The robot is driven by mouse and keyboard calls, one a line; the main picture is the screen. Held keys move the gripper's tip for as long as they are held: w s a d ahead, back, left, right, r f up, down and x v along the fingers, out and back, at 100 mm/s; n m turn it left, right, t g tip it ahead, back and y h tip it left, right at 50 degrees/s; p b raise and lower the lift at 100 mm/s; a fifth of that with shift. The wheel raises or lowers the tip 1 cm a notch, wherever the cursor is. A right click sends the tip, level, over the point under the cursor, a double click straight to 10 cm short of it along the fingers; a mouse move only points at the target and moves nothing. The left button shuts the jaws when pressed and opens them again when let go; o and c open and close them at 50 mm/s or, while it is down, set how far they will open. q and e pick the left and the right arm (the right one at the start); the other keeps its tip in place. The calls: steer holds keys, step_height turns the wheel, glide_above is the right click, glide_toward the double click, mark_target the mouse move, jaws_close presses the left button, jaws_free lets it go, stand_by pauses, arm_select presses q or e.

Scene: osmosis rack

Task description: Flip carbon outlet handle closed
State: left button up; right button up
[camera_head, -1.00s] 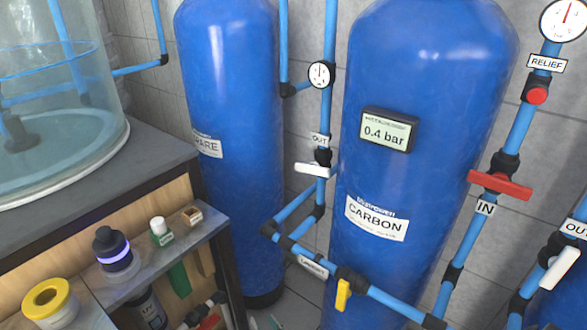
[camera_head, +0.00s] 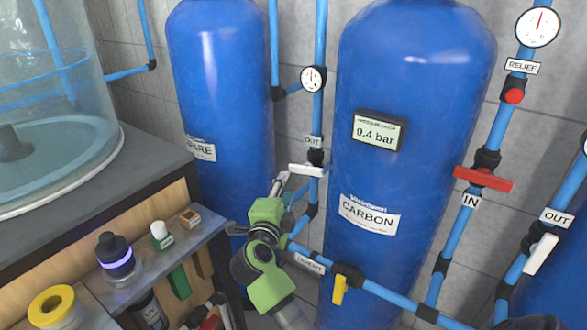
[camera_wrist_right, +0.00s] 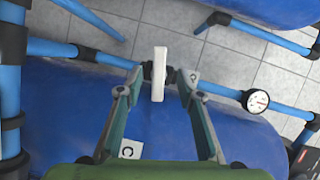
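The carbon outlet handle (camera_head: 307,170) is a white bar below the OUT label (camera_head: 314,142), between the two blue tanks. It lies crosswise to its blue pipe. In the right wrist view the white handle (camera_wrist_right: 158,74) stands between my right gripper's fingers. My right gripper (camera_head: 287,185) reaches up from below, its tips close to the handle's left end in the head view. In the wrist view the right gripper (camera_wrist_right: 161,76) is open, with gaps visible on both sides of the handle. My left gripper is not in view.
The CARBON tank (camera_head: 415,120) stands right of the handle and the SPARE tank (camera_head: 220,90) left. A red inlet handle (camera_head: 483,180) and a yellow bypass handle (camera_head: 340,289) are on nearby pipes. A shelf (camera_head: 155,268) with bottles is at lower left.

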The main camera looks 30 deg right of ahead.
mark_target(293, 170)
steer(key=x, duration=1.1)
steer(key=shift+w+d+f, duration=0.1)
steer(key=shift+d, duration=0.05)
